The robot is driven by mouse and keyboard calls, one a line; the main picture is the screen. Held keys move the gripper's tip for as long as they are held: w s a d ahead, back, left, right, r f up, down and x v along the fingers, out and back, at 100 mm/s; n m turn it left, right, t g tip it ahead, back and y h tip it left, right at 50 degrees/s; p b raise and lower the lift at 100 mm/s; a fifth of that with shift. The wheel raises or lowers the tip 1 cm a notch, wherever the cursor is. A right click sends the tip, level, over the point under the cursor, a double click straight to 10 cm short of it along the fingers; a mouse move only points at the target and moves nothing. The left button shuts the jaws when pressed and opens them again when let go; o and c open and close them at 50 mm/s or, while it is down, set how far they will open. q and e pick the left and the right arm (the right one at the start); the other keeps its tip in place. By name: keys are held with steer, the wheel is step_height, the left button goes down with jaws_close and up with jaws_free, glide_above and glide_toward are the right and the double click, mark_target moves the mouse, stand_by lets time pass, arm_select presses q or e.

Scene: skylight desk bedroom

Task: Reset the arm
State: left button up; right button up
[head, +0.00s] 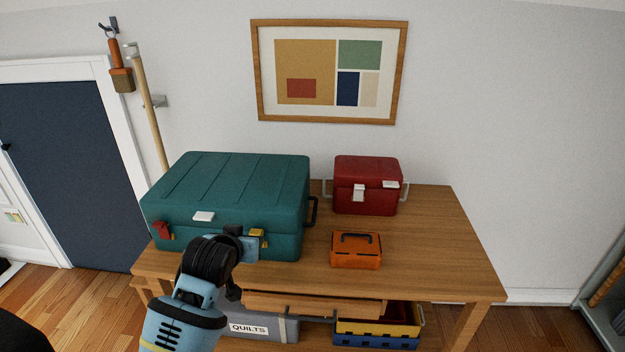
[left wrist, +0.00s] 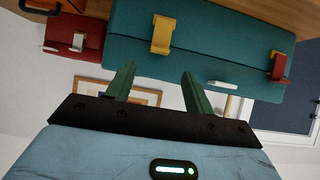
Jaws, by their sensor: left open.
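My left gripper (left wrist: 158,82) is open in the left wrist view, its two green fingers apart with nothing between them. In the head view my left arm rises from the bottom in front of a large teal case (head: 230,185), and its fingers are hard to make out. The teal case also fills the top of the left wrist view (left wrist: 215,40), which looks upside down. The case has a yellow latch (left wrist: 163,36) and a red latch (left wrist: 277,66) on its front. I cannot tell whether the gripper touches the case. My right gripper is not in view.
The case stands on a wooden table (head: 440,240) with a red case (head: 367,172) and a small orange box (head: 345,258). Below the tabletop are a pulled-out wooden drawer (head: 310,304), a grey QUILTS box (head: 285,326) and a yellow crate (head: 375,329). The table's right side is clear.

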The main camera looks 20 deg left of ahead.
arm_select(q)
steer(key=shift+f, duration=0.1)
steer(key=s+d+f+m+h, duration=0.1)
steer(key=s+d+f, duration=0.15)
steer(key=f, duration=0.25)
steer(key=s+d+f+m, duration=0.1)
steer(key=s+f, duration=0.3)
steer(key=f, duration=0.2)
steer(key=s+d+f+m+h, duration=0.1)
steer(key=s+d+f, duration=0.2)
steer(key=s, duration=0.5)
steer(key=s+d+f+m+g+h, duration=0.1)
steer(key=s+d+f, duration=0.2)
steer(key=s+f, duration=0.3)
steer(key=s+d+f+h, duration=0.1)
steer(key=s+d+f, duration=0.2)
steer(key=s, duration=0.7)
step_height(320, 180, down, 2)
steer(key=shift+d+f+m+g+h, duration=0.25)
steer(key=shift+m+g+h, duration=0.05)
steer(key=shift+m, duration=0.1)
